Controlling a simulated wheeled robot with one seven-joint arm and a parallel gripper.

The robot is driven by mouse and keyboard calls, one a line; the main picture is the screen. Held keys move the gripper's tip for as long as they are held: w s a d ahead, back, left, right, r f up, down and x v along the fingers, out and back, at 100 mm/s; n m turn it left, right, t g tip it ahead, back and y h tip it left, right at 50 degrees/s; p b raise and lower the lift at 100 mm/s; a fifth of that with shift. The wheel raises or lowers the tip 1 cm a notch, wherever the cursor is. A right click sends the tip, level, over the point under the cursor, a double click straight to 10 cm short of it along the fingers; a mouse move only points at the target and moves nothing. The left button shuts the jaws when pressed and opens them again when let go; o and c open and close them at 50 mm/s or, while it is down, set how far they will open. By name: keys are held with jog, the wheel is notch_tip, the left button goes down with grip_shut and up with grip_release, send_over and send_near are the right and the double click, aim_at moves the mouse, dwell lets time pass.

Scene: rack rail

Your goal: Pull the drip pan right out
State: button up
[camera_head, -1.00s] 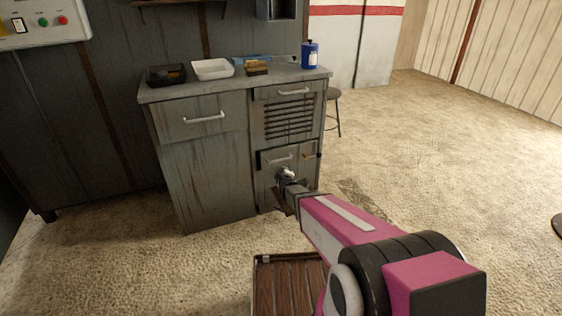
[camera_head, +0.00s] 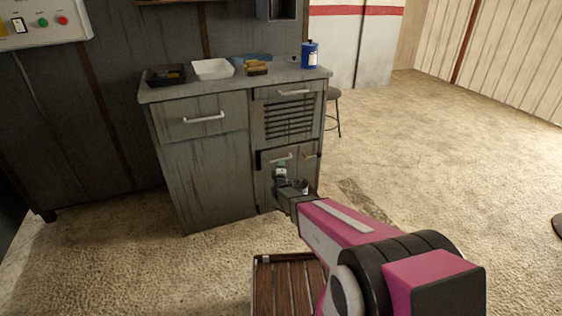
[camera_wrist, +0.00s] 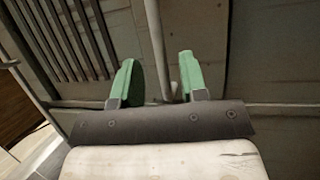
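The grey cabinet has a lower right front panel (camera_head: 300,166), apparently the drip pan's front, flush with the cabinet. A pale bar handle (camera_head: 281,157) is on it. My gripper (camera_head: 281,172) is in front of this panel, just below the handle in the head view, and partly hides the panel. In the wrist view, the green fingers of my gripper (camera_wrist: 157,60) are spread apart. A pale rod, apparently the handle (camera_wrist: 157,45), runs between them with a gap on both sides. I cannot tell how deep the fingers reach around it.
A slatted panel (camera_head: 289,119) with a handle is above, and a drawer (camera_head: 202,120) is to the left. A stool (camera_head: 335,108) stands behind. Floor on the right is open.

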jog(key=x, duration=0.5)
